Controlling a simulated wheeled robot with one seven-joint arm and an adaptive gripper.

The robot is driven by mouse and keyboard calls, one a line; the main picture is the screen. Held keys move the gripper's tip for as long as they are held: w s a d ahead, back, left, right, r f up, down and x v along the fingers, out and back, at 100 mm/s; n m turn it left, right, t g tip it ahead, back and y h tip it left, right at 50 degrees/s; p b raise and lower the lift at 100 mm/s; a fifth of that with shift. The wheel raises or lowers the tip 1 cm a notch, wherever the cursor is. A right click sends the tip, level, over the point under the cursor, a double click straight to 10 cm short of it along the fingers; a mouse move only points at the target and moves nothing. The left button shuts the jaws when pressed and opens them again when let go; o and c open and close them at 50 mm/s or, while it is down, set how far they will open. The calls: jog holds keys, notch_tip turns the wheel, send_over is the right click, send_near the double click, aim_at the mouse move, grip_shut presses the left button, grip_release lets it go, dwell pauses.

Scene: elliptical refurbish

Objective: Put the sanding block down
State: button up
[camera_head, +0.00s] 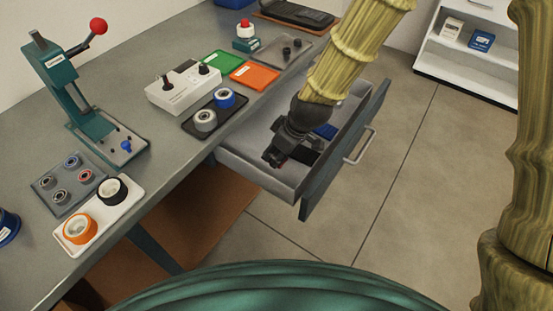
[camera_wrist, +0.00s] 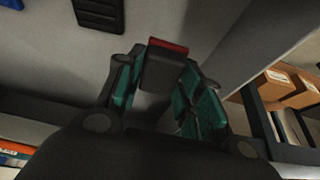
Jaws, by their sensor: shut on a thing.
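My gripper (camera_head: 277,156) is over the open drawer (camera_head: 258,172) under the workbench, near its front left part. The wrist view shows the teal fingers of my gripper (camera_wrist: 162,88) shut on a dark block with a red edge, which appears to be the sanding block (camera_wrist: 163,67). A bit of red shows at the gripper tip in the head view. The grey drawer floor (camera_wrist: 60,70) lies beyond the block. I cannot tell whether the block touches it.
A blue item (camera_head: 326,131) lies farther back in the drawer. A dark ribbed item (camera_wrist: 98,13) is on the drawer floor. The workbench (camera_head: 150,85) holds a press (camera_head: 78,95), a grey control box (camera_head: 183,88) and trays. Cardboard boxes (camera_wrist: 283,88) show beyond the drawer wall.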

jog(key=shift+f, duration=2.15)
jog(key=shift+f, duration=0.15)
jog(key=o, duration=1)
jog(key=shift+d+r, duration=0.15)
jog(key=shift+r, duration=0.4)
jog(key=v, duration=1.1)
jog(key=shift+s, duration=0.1)
